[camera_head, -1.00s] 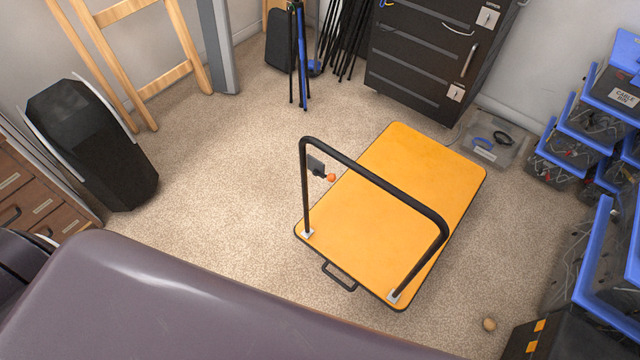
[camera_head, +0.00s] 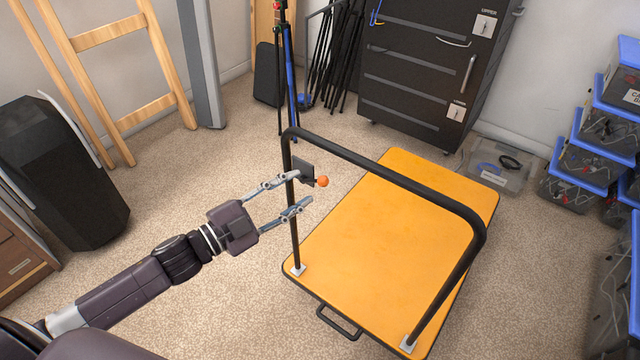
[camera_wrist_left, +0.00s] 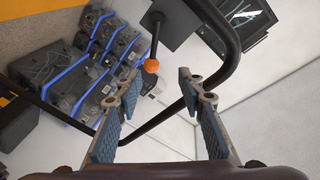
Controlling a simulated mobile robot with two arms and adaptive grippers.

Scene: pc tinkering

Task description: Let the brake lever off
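The brake lever is a short dark rod ending in an orange knob (camera_head: 322,181). It comes out of a dark box (camera_head: 303,171) on the left upright of the black cart handle (camera_head: 391,176). My left gripper (camera_head: 297,191) is open and empty, its fingers level with the upright, close to the box and short of the knob. In the left wrist view the orange knob (camera_wrist_left: 151,65) stands beyond and between the two spread fingers, nearer the left one, with the dark box (camera_wrist_left: 168,22) above it. My right gripper is in neither view.
The orange cart deck (camera_head: 390,245) is bare, with a small black pull loop (camera_head: 340,322) at its front edge. A dark cabinet (camera_head: 425,80) and a clear bin (camera_head: 496,165) stand behind. Blue-lidded boxes (camera_head: 585,150) line the right. Carpet left of the cart is free.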

